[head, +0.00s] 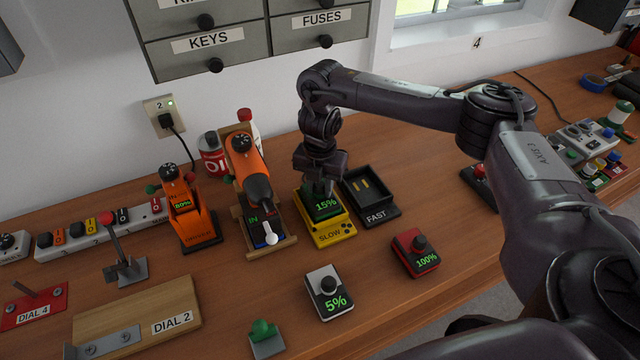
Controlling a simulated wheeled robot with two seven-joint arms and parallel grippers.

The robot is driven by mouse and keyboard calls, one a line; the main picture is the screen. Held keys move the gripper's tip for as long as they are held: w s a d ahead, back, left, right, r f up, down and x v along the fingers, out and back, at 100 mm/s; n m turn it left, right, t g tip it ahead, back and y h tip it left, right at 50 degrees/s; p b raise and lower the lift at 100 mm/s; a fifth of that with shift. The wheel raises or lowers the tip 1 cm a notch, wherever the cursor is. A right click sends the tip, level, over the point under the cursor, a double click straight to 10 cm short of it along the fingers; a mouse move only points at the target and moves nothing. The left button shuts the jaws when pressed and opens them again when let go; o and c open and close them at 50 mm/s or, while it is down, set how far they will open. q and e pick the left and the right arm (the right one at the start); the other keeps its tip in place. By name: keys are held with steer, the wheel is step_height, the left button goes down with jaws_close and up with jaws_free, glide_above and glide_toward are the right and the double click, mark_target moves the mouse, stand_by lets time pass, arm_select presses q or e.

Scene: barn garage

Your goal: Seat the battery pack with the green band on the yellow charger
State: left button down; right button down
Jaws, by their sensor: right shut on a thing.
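The yellow charger (330,235), labelled SLOW, stands on the bench near the middle. A dark battery pack with a green band and a 15% display (326,205) is at the top of this charger, upright. My right gripper (321,184) comes down from above and is shut on this pack. The gripper hides the pack's top, and I cannot tell whether its base is fully down in the charger. My left gripper is not in view.
A black charger labelled FAST (377,212) stands empty just right of the yellow one. A white 5% pack (328,291) and a red 100% pack (415,252) stand in front. An orange tool (252,165) on a wooden stand is close on the left.

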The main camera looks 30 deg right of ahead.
steer(key=shift+f, duration=0.25)
steer(key=c, duration=1)
jaws_free()
steer(key=shift+c, duration=0.2)
steer(key=shift+o, duration=0.4)
steer(key=o, duration=0.5)
steer(key=shift+r, duration=0.1)
